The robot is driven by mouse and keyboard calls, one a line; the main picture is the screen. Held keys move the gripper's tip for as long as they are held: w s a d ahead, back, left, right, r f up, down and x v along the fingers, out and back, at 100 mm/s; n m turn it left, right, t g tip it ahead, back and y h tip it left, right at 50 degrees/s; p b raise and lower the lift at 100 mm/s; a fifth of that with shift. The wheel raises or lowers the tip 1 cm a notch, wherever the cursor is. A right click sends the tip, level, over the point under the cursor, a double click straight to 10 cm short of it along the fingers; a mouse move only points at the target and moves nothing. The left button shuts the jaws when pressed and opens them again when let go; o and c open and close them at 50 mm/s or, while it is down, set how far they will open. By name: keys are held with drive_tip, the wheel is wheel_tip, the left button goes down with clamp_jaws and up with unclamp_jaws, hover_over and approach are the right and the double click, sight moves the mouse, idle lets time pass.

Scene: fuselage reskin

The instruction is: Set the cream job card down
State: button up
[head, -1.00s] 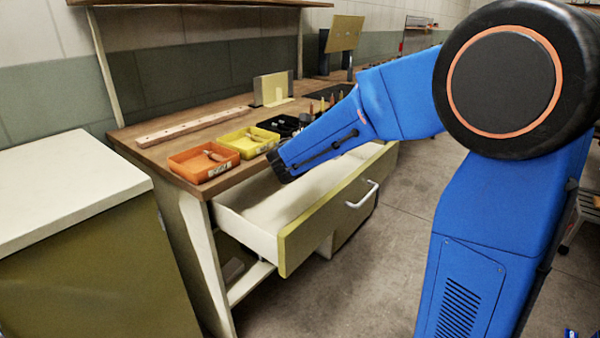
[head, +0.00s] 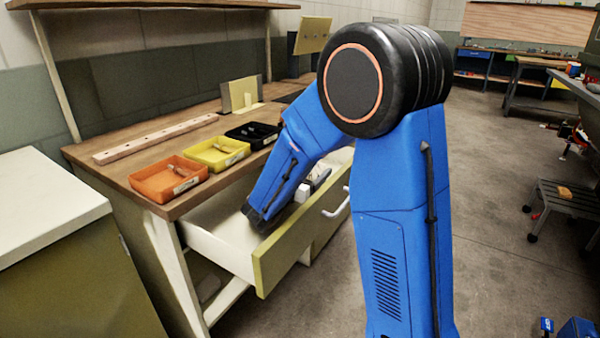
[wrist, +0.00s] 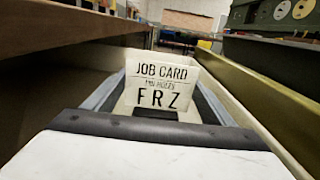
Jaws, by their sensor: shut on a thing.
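The cream job card (wrist: 162,78) stands upright between the fingers of my gripper (wrist: 158,100) in the wrist view. Its black print reads JOB CARD, a smaller blurred line, and F R Z. My gripper is shut on the card. In the head view my gripper (head: 318,182) is low over the open drawer (head: 270,262), partly hidden by my arm. The card cannot be made out there. I cannot tell whether the card's lower edge touches the drawer floor.
The wooden workbench (head: 150,191) runs above the drawer's back side. On it are an orange tray (head: 167,182), a yellow tray (head: 216,154), a black tray (head: 252,135) and a drilled strip (head: 155,138). A cream-topped cabinet (head: 45,205) stands at left.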

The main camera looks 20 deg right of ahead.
drive_tip(key=shift+f, duration=0.2)
drive_tip(key=w+a, duration=0.1)
drive_tip(key=w+a+f, duration=0.1)
drive_tip(key=w, duration=0.1)
drive_tip(key=shift+w+a, duration=0.15)
drive_tip(key=shift+a, duration=0.05)
drive_tip(key=shift+f, duration=0.1)
drive_tip(key=shift+f, duration=0.1)
drive_tip(key=o, duration=1)
drive_tip(key=shift+v, duration=3.8)
